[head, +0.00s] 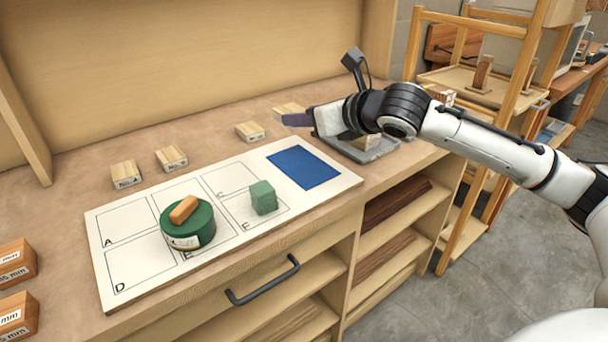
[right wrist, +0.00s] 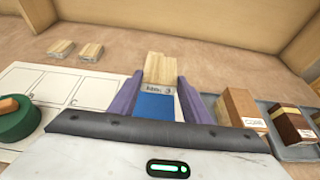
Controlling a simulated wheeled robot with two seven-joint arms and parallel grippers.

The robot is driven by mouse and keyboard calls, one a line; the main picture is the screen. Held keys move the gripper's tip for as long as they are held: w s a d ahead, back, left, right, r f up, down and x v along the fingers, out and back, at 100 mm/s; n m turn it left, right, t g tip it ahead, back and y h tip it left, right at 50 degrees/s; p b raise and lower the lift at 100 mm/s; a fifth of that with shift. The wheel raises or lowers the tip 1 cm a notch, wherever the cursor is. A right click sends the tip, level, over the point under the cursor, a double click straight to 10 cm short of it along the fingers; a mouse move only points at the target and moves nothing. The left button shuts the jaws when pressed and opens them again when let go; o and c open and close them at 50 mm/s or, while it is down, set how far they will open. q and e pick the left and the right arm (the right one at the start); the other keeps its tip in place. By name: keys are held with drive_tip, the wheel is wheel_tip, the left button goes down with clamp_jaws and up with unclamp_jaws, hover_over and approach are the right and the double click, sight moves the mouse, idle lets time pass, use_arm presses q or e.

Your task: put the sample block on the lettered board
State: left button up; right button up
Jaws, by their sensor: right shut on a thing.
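The lettered board (head: 125,270) lies on the bench, with cells marked A, C, D, E and F visible and a blue field (head: 303,167) at its right end. My right gripper (head: 297,118) is behind the blue field, at the bench's back. It is shut on a pale wooden block (head: 288,108) with a white label; this block shows between the purple fingers in the right wrist view (right wrist: 160,68). Several similar labelled blocks stand behind the board, one marked No. 4 (head: 126,173). My left gripper is out of view.
A green round tin (head: 188,228) with an orange-brown piece (head: 184,209) on top covers part of the board's middle. A green cube (head: 263,198) stands in cell F. A grey tray (head: 372,151) with blocks is right of the board. Brown blocks (head: 14,262) stand at left.

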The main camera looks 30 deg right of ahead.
drive_tip(key=b, duration=0.1)
hover_over(307, 168)
wheel_tip(307, 168, down, 5)
drive_tip(key=shift+f, duration=0.1)
drive_tip(key=shift+f+b, duration=0.3)
drive_tip(key=shift+f, duration=0.2)
wheel_tip(307, 168, down, 4)
drive_tip(key=shift+r+b, duration=0.15)
drive_tip(key=shift+b, duration=0.45)
drive_tip(key=shift+r, duration=0.1)
drive_tip(key=o, duration=1)
drive_tip(key=shift+o, duration=0.2)
